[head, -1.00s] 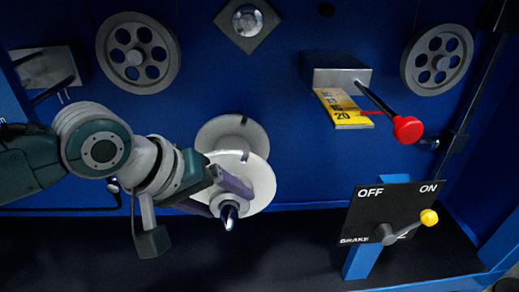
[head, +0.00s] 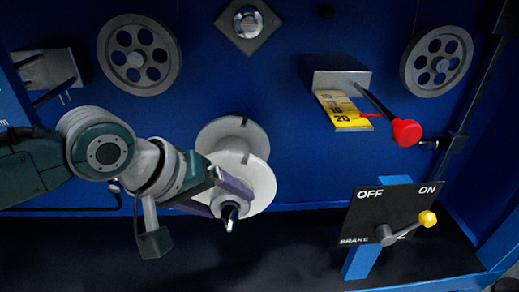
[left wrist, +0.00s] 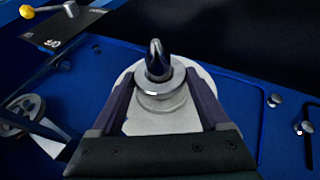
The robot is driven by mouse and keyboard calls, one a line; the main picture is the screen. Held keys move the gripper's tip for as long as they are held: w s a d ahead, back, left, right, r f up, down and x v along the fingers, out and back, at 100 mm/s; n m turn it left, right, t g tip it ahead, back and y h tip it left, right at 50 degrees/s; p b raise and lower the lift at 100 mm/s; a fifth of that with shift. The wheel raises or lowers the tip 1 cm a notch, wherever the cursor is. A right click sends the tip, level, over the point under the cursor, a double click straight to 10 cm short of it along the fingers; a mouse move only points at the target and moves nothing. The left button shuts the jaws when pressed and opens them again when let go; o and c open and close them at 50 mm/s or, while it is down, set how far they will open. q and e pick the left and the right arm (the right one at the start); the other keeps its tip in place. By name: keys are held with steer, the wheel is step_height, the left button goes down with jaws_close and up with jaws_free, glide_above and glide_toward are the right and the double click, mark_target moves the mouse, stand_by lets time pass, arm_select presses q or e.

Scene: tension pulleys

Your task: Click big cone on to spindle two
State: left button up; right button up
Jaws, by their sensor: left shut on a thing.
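My left gripper (head: 229,199) is shut on a pale grey collar, which I take to be the big cone (left wrist: 160,98). Its purple fingers lie on either side of the collar in the left wrist view (left wrist: 158,94). A dark, pointed spindle tip (left wrist: 156,58) sticks out through the middle of the collar. The tip also shows below the fingers in the head view (head: 230,216). Behind the gripper is a white spool with two round flanges (head: 262,186). How far the cone sits along the spindle is hidden by the fingers. My right gripper is not in view.
A black brake panel (head: 365,215) with a yellow-knobbed lever stands at lower right. A red-knobbed lever (head: 406,132) juts out beside a yellow scale (head: 343,109). Grey pulleys (head: 139,56) (head: 437,60) are on the blue back wall. The floor before the spool is clear.

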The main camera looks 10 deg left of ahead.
arm_select(q)
steer(key=shift+w+a+b, duration=0.2)
steer(key=shift+w+b, duration=0.1)
steer(key=shift+w, duration=0.35)
stand_by(0.4)
steer(key=shift+a+f, duration=0.1)
